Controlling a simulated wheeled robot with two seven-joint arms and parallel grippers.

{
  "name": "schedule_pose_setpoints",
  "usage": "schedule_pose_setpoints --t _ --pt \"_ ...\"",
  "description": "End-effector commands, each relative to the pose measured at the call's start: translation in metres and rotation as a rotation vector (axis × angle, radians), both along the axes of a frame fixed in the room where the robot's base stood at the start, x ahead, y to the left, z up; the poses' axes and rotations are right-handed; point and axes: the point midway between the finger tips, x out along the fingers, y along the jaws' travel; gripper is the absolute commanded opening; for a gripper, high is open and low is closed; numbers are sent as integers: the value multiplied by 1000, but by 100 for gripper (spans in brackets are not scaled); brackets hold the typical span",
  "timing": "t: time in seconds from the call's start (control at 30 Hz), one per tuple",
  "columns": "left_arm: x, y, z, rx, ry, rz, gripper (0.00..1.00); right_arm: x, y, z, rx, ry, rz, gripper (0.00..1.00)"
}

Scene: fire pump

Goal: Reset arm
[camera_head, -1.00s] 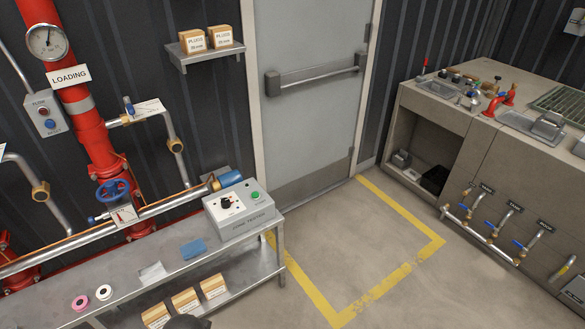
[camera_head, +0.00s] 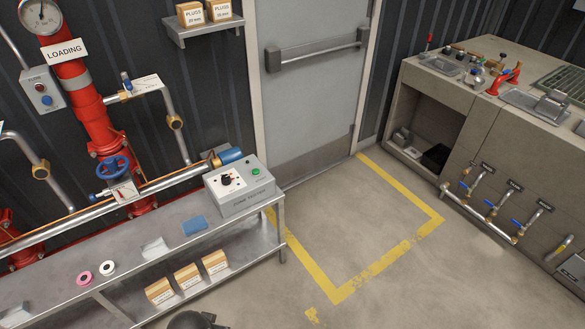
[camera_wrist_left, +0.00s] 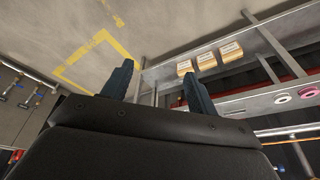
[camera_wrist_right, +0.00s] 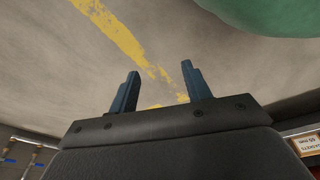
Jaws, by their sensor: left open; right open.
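My left gripper (camera_wrist_left: 158,70) shows in the left wrist view with its two dark fingers apart and nothing between them. Past it are the floor and the metal bench. My right gripper (camera_wrist_right: 159,69) shows in the right wrist view, also open and empty, with concrete floor and yellow line behind it. Neither gripper's fingers can be made out in the head view. A dark rounded shape at the bottom edge there may be part of my arm.
A metal bench (camera_head: 128,261) with a tester box (camera_head: 239,187) stands at the left, below red pipework. A stone counter (camera_head: 470,130) with taps is at the right. Floor inside the yellow line (camera_head: 372,285) is clear. Something large and green (camera_wrist_right: 270,15) is near my right gripper.

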Motion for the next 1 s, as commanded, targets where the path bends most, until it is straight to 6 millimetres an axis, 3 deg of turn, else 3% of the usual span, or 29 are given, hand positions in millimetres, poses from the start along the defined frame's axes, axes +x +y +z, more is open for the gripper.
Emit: schedule_pose_setpoints --t 0.27,0.47,0.7,0.83,1.0 --pt "9 -6 -99 -4 32 -4 59 -12 6 2 3 27 -4 49" --pt "2 -11 -217 -7 67 -9 59 5 15 21 11 29 -8 49" --pt "-33 -15 -356 -12 108 -16 59 16 22 40 17 40 -13 49" --pt "-57 -15 -409 -13 125 -19 59 20 25 50 19 46 -16 49" --pt "-75 -14 -444 -14 134 -21 59 23 27 57 21 50 -16 49"
